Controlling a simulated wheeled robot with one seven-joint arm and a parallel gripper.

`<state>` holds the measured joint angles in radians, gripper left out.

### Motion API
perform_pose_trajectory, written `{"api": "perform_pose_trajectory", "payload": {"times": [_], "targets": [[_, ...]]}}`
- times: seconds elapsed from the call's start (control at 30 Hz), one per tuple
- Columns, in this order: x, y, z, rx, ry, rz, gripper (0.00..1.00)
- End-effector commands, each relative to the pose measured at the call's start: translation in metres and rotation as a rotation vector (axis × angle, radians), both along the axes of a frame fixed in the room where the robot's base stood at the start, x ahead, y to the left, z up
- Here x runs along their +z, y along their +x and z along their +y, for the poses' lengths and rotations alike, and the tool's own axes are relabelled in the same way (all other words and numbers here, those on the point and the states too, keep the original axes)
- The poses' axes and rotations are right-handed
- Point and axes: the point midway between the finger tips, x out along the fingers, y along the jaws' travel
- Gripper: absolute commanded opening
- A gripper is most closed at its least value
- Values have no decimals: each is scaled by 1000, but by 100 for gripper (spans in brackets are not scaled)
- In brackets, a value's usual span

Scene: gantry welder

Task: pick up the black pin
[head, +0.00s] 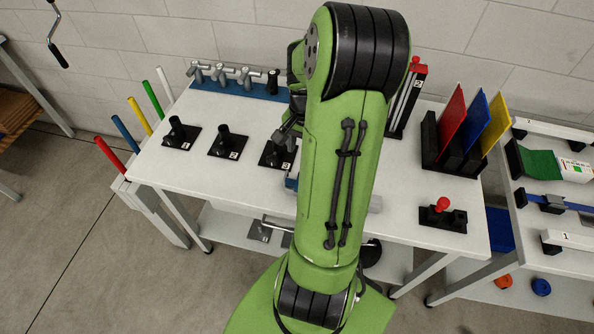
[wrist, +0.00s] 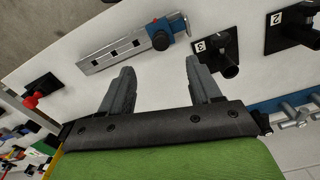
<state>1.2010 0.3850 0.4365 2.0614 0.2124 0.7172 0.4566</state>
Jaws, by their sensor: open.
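A short black pin (head: 272,83) stands upright at the right end of the blue rack (head: 228,84) at the back of the table, beside several grey T-handled pins. My gripper (head: 286,136) hangs over the table near the black stand marked 3 (head: 272,158), mostly hidden behind my arm in the head view. In the wrist view my gripper (wrist: 157,70) is open, with bare table between its fingers. Stand 3 (wrist: 213,58) lies beyond the right finger. The rack (wrist: 292,102) shows at the right edge there; I cannot make out the black pin clearly.
A grey bar with a blue end (wrist: 130,45) lies ahead of the fingers. Upright red, blue and yellow plates (head: 452,120) and a red-knobbed black base (head: 442,214) are on the right. The table's front left is clear.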

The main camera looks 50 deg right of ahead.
Motion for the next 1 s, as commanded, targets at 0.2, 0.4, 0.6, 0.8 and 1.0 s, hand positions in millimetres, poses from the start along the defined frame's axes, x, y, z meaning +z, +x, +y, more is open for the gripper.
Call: {"api": "perform_pose_trajectory", "payload": {"times": [0.2,0.4,0.6,0.8,1.0], "targets": [[-59,0,1,2,6,2,63],[-83,0,0,1,3,2,63],[-121,1,0,2,5,1,63],[-129,1,-1,2,-1,-1,63],[-129,1,-1,2,0,0,48]]}}
